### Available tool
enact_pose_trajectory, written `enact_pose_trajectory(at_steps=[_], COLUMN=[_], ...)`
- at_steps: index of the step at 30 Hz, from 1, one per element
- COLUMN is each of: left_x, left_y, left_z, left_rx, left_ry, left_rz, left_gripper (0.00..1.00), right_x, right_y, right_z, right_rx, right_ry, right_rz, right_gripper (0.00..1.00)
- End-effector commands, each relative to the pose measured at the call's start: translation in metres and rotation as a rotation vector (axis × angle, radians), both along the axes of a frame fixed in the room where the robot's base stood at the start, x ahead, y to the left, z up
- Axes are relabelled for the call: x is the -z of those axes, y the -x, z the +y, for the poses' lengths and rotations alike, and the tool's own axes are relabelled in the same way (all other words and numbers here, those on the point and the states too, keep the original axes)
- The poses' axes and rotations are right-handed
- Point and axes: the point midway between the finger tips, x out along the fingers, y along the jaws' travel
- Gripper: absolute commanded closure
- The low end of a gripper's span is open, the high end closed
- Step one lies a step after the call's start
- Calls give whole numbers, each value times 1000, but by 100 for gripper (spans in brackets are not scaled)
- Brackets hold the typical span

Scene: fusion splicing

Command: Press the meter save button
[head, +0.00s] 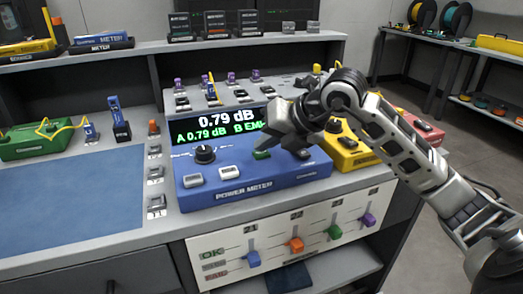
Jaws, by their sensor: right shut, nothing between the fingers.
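The blue power meter (246,186) stands on the bench, its dark display (215,124) reading 0.79 dB, with a green line below starting "A 0.79 dB B EM". Its sloped face carries a black knob (204,153), two pale buttons at the left (193,180) and a green button (262,155). Labels on the buttons are too small to read, so I cannot tell which one is save. My right gripper (271,141) is shut and empty, over the right part of the meter close to the green button; contact cannot be told. It hides part of the display. My left gripper is out of view.
A yellow device (352,152) stands right of the meter, partly behind my right arm. A blue mat (65,212) lies clear at the left. A white panel with colored sliders (290,232) is below the meter. Small connectors (213,98) stand behind it.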

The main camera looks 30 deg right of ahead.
Motion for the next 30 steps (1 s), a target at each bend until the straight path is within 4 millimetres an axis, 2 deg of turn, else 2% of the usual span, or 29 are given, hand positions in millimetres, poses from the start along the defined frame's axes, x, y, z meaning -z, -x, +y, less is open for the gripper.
enact_pose_trajectory(at_steps=[5, 14, 25, 30], left_x=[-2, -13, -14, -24], left_y=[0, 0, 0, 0], left_z=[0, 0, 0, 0], left_rx=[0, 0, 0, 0], left_ry=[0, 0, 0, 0], left_rz=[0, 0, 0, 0], left_gripper=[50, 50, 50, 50], right_x=[-2, -17, -18, -31], right_y=[0, 0, 0, 0], right_z=[0, 0, 0, 0], right_rx=[-1, 0, 0, 1], right_ry=[0, 1, 1, 1], right_rz=[3, 1, 1, 0], right_gripper=[100, 100, 100, 100])
